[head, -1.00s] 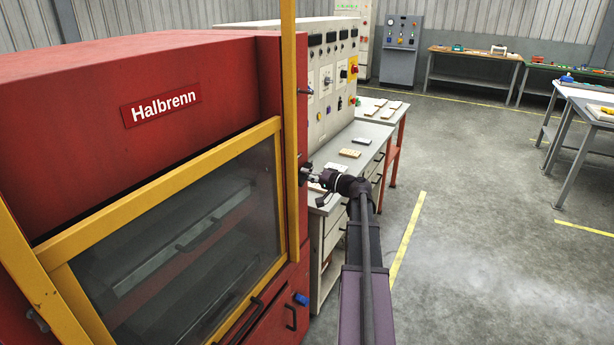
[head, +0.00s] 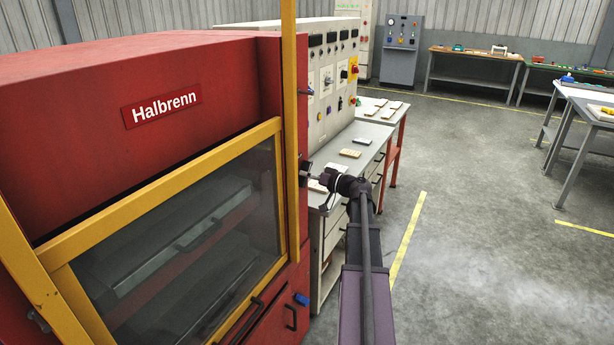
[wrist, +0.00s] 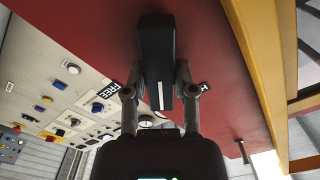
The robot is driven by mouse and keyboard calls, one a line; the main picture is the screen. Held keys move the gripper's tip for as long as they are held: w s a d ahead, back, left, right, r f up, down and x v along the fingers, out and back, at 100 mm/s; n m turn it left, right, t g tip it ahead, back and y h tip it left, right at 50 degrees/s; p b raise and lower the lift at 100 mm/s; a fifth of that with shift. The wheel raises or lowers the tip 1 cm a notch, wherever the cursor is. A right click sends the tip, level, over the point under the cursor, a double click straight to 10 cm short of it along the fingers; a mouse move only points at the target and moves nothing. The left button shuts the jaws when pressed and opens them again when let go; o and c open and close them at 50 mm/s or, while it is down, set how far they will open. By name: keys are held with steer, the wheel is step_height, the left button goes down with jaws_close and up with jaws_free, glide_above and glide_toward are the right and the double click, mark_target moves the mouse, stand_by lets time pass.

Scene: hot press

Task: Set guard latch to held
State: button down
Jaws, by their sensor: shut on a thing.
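The guard latch shows in the wrist view as a dark bar-shaped handle (wrist: 157,50) with a white line, standing out from the red press side. My gripper (wrist: 160,82) is shut on this handle, one finger on each side. A FREE label (wrist: 113,87) is partly visible beside the left finger. Another label (wrist: 204,87), with only an H readable, is beside the right finger; the rest is hidden. In the head view, my gripper (head: 309,178) is at the red press's right side, by the yellow guard post, where my wrist mostly hides the latch.
The yellow guard frame (head: 165,185) with its clear window covers the front of the red press (head: 170,75). A control panel (head: 333,80) and a grey bench (head: 365,136) with small pieces stand just behind. Open floor lies right of my arm.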

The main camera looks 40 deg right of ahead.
steer(key=n, duration=0.7)
steer(key=shift+a, duration=0.15)
stand_by(0.3)
steer(key=shift+c, duration=2.1)
jaws_free()
steer(key=shift+s, duration=0.1)
steer(key=v, duration=1.2)
